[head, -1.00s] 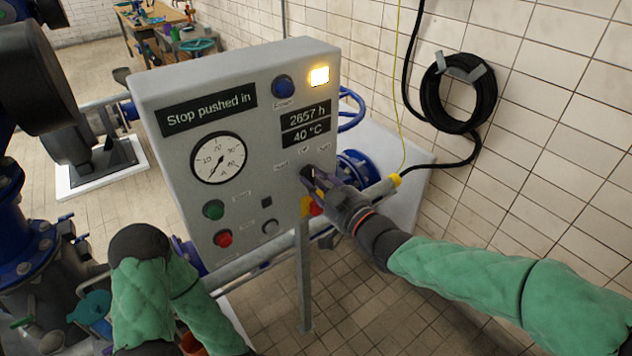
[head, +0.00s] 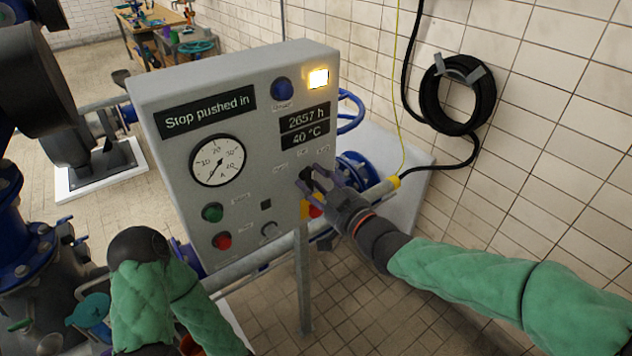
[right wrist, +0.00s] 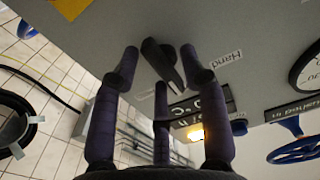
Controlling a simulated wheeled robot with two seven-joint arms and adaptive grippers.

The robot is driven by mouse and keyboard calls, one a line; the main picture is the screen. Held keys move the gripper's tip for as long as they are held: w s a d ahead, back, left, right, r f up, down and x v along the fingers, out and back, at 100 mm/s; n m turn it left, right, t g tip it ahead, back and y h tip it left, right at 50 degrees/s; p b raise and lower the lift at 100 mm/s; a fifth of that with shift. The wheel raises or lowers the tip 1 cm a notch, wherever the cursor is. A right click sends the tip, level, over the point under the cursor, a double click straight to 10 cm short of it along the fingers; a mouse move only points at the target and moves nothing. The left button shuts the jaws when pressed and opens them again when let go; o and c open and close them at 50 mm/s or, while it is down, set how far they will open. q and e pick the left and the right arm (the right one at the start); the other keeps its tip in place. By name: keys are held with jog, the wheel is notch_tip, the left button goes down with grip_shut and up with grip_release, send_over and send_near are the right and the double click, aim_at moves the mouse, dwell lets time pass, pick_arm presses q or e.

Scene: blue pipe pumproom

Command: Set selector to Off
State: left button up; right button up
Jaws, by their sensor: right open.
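The selector is a black knob (head: 305,174) on the right part of the grey control panel (head: 262,170), with small labels around it. In the right wrist view the knob (right wrist: 163,64) shows its long grip tilted, with a "Hand" label to the right. My right gripper (head: 317,182) is open in front of the panel. Its dark purple fingers (right wrist: 160,68) are spread around the knob, with gaps visible at the sides; I cannot tell whether any finger touches it. My left arm shows at lower left; its gripper is out of view.
The panel display (head: 206,108) reads "Stop pushed in". A lit lamp (head: 318,78), gauge (head: 217,160), green button (head: 212,212) and red button (head: 222,240) share the panel. A red-and-yellow stop (head: 314,211) sits close below my right fingers. A hose coil (head: 459,95) hangs on the tiled wall.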

jog(key=v, duration=1.2)
notch_tip(320, 180, down, 31)
jog(key=w+d+m+g+h, duration=0.2)
jog(key=d+m+g+h, duration=0.1)
jog(key=m+g+h, duration=0.25)
jog(key=s+f+m+g, duration=0.2)
jog(key=s+f+g, duration=0.2)
jog(key=s+f, duration=0.4)
jog(key=s+f+m+g+h, duration=0.1)
jog(key=s+f+g, duration=0.3)
jog(key=s+f, duration=0.5)
notch_tip(320, 180, down, 5)
jog(key=shift+s+a+m+g, duration=0.3)
jog(key=shift+a+m+g, duration=0.05)
jog(key=shift+m, duration=0.2)
jog(key=shift+o, duration=0.3)
